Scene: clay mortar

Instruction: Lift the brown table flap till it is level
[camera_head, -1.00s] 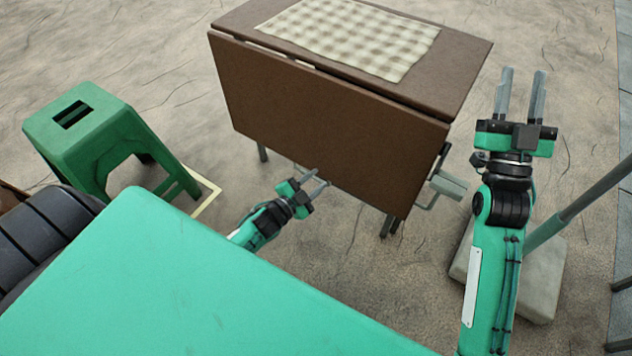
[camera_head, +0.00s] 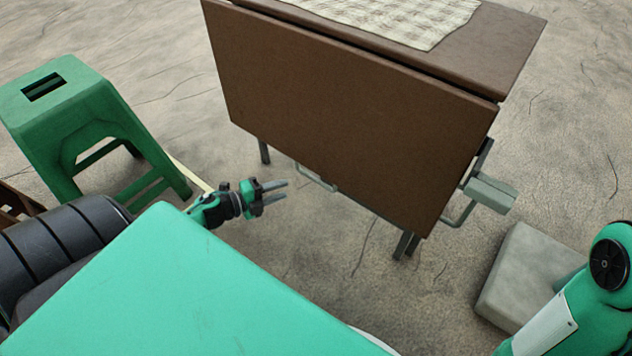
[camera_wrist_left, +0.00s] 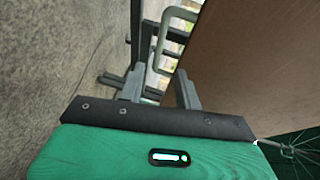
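The brown table flap (camera_head: 345,120) hangs down steeply from the near edge of the brown table (camera_head: 490,45) in the head view. In the left wrist view the flap (camera_wrist_left: 255,65) fills the right side. My left gripper (camera_head: 281,191) is low, in front of the flap's lower left part, with its fingers apart and nothing between them. The left wrist view shows its two fingertips (camera_wrist_left: 158,90) apart, with table legs and a metal bracket beyond them. I cannot tell whether a finger touches the flap. My right gripper is outside the head view; only part of my right arm shows.
A green stool (camera_head: 85,130) stands at the left. A checked cloth (camera_head: 410,18) lies on the table top. A grey bracket (camera_head: 490,193) sticks out at the flap's right end. A pale stone block (camera_head: 525,275) rests on the ground at the right. Ground between is bare.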

